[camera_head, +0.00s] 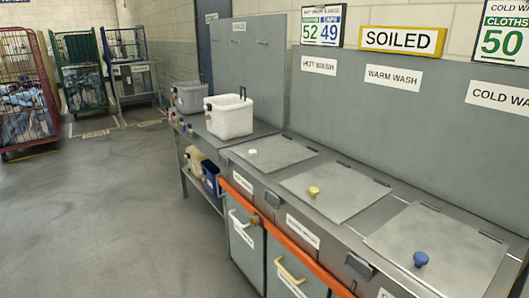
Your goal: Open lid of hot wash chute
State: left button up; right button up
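The hot wash chute lid (275,152) is a flat grey metal panel, lying shut in the counter below the "HOT WASH" label (319,66). A small white knob (252,152) stands near its front left edge. Its hinges are along the back edge. The warm wash lid (340,193) with a yellow knob (314,191) and the cold wash lid (450,250) with a blue knob (421,258) lie shut to its right. Neither of my grippers is in view.
A white bin (228,118) and a grey bin (188,97) stand on the counter left of the hot wash lid. An orange rail (275,228) runs along the counter front. The floor (100,220) to the left is clear. Wheeled cages (25,95) stand far left.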

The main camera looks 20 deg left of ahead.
aim_at(276, 153)
jog(key=u, duration=0.65)
jog(key=i+j+z, duration=0.15)
jog(key=z, duration=0.6)
jog(key=i+j+z, duration=0.2)
jog(key=j, duration=0.3)
jog(key=i+j+z, duration=0.2)
jog(key=j, duration=0.3)
jog(key=i+j+z, duration=0.1)
jog(key=j+z, duration=0.15)
jog(key=j, duration=0.25)
jog(key=i+j+z, duration=0.2)
jog(key=j, duration=0.35)
jog(key=k+l, duration=0.05)
jog(key=k, duration=0.05)
